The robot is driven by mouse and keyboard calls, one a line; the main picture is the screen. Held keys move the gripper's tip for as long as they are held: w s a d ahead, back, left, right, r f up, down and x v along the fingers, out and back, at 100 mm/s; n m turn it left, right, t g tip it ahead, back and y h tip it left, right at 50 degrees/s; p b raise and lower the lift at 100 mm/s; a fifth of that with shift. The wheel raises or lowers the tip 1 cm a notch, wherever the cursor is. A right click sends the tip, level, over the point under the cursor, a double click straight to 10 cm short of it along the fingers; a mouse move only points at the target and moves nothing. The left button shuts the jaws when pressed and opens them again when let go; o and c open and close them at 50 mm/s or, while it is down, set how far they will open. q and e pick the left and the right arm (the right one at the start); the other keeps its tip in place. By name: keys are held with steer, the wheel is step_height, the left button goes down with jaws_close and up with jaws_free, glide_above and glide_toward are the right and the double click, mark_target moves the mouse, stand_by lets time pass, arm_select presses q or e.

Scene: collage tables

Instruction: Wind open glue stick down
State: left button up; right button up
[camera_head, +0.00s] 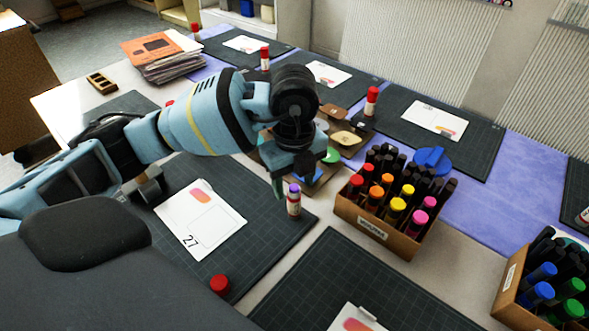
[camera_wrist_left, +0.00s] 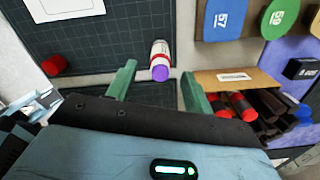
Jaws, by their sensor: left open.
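An open glue stick (camera_head: 294,200) stands upright on a dark gridded mat, with a white labelled body and purple glue showing at its top. It also shows in the left wrist view (camera_wrist_left: 160,55), ahead of and between the two green fingers. My left gripper (camera_head: 284,180) is open and empty, pointing down just above and beside the glue stick. In the left wrist view its fingertips (camera_wrist_left: 157,80) are apart, with no clear contact with the stick. A red cap (camera_head: 219,285) lies loose on the same mat and also shows in the wrist view (camera_wrist_left: 54,65). My right gripper is not in view.
A cardboard box of markers (camera_head: 375,240) stands close to the right of the glue stick. A white card (camera_head: 200,222) marked 27 lies on the mat to the left. Red-capped glue sticks (camera_head: 371,100) stand farther back. Another marker box (camera_head: 512,295) is at the right edge.

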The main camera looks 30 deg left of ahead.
mark_target(294, 203)
arm_select(q)
steer(key=shift+f, duration=2.3)
steer(key=c, duration=1.1)
steer(key=o, duration=0.4)
steer(key=shift+c, duration=1.3)
